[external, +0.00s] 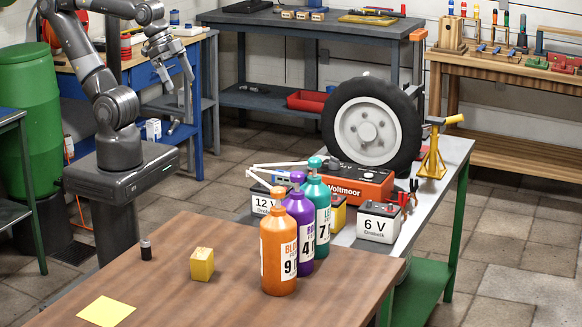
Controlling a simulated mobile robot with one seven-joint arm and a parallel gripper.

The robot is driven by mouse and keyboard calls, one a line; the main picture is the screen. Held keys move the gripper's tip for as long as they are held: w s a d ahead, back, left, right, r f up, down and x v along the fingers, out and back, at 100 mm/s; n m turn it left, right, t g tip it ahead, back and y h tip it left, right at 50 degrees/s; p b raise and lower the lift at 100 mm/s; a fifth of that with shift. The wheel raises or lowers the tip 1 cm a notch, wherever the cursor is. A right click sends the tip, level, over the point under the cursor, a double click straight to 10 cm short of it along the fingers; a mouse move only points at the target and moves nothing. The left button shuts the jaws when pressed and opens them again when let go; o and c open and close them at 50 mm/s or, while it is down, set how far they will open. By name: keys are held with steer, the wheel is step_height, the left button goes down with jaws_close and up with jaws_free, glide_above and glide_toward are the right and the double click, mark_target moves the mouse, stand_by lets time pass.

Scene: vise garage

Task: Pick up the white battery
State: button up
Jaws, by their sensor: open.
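A white battery (377,228) marked "6 V", with a dark top, stands on the grey metal bench (443,160) at the right. Another white battery (264,202) marked "12 V" stands further left, partly hidden by the bottles and white bars in front of it. My gripper (177,84) is in the air at the upper left, fingers pointing down and apart. It is empty and well away from both batteries.
Orange (278,250), purple (301,225) and teal (318,210) bottles stand on the brown table (200,300), with a yellow block (202,264) and a small dark cylinder (146,250). A red Voltmoor box (358,187), tyre (371,122) and yellow stand (434,150) occupy the grey bench.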

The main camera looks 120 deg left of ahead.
steer(key=w+r, duration=0.2)
steer(key=w, duration=1.3)
steer(key=t, duration=0.1)
glide_above(375, 207)
steer(key=s, duration=0.5)
step_height(375, 207, down, 26)
steer(key=shift+x, duration=5.85)
steer(key=shift+c, duration=0.3)
steer(key=c, duration=1.8)
steer(key=shift+r, duration=0.1)
